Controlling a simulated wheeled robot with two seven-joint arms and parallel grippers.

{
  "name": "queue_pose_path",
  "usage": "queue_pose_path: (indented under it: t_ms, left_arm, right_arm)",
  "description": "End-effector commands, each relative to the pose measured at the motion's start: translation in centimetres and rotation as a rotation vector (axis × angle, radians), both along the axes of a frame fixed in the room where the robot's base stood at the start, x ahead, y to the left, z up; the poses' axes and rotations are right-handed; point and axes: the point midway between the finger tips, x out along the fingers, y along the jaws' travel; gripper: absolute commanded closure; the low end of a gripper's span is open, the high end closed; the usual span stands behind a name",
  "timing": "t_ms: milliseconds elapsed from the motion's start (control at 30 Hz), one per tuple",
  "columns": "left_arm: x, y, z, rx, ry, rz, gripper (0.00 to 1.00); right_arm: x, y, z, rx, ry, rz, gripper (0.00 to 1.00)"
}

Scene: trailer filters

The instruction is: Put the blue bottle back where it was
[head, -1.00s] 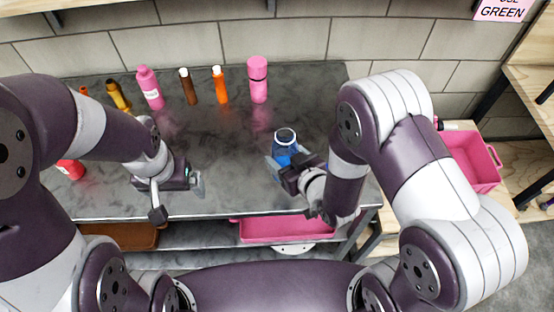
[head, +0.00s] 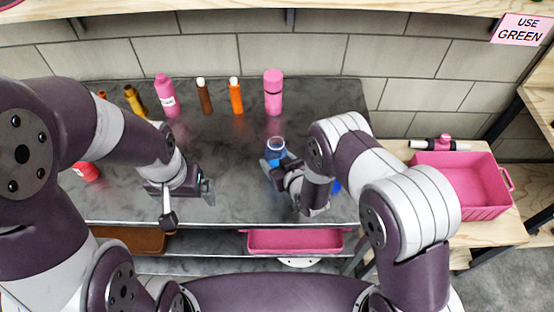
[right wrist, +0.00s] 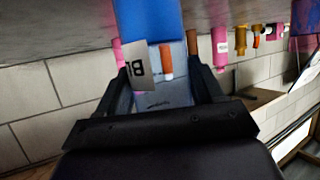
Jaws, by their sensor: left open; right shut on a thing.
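The blue bottle (head: 275,154) with a pale ring at its top is near the front right of the dark grey table (head: 235,140). My right gripper (head: 275,165) is shut on it. In the right wrist view the blue bottle (right wrist: 150,22) lies between the fingers, with a label whose visible letters seem to read "BL". I cannot tell whether the bottle touches the table. My left gripper (head: 208,191) is open and empty over the front of the table, left of the bottle.
Along the back stand a pink labelled bottle (head: 166,95), a brown bottle (head: 204,97), an orange bottle (head: 236,97) and a pink bottle (head: 273,95). A red bottle (head: 86,171) is at left. A pink crate (head: 470,185) stands at right. A small blue patch (head: 337,186) shows behind my right arm.

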Motion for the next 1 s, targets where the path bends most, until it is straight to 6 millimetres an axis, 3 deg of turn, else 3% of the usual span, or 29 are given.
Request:
queue_pose_path:
  t_ms: [233,267,300,333,667,767,1000]
  left_arm:
    - [0.0,0.0,-0.5,0.0,0.0,0.0,0.03]
    - [0.0,0.0,-0.4,0.0,0.0,0.0,0.03]
    - [0.0,0.0,-0.3,0.0,0.0,0.0,0.03]
    - [0.0,0.0,-0.3,0.0,0.0,0.0,0.03]
    - [0.0,0.0,0.3,0.0,0.0,0.0,0.03]
    - [0.0,0.0,-0.3,0.0,0.0,0.0,0.03]
    - [0.0,0.0,-0.9,0.0,0.0,0.0,0.03]
  right_arm:
    - [0.0,0.0,-0.5,0.0,-0.001,0.0,0.75]
    - [0.0,0.0,-0.3,0.0,0.0,0.0,0.23]
    - [0.0,0.0,-0.3,0.0,0.0,0.0,0.1]
    - [0.0,0.0,-0.3,0.0,0.0,0.0,0.07]
    - [0.0,0.0,0.4,0.0,0.0,0.0,0.07]
    - [-1.3,-0.7,0.6,0.0,0.001,0.0,0.07]
    - [-6.3,-3.2,2.9,0.0,0.001,-0.001,0.07]
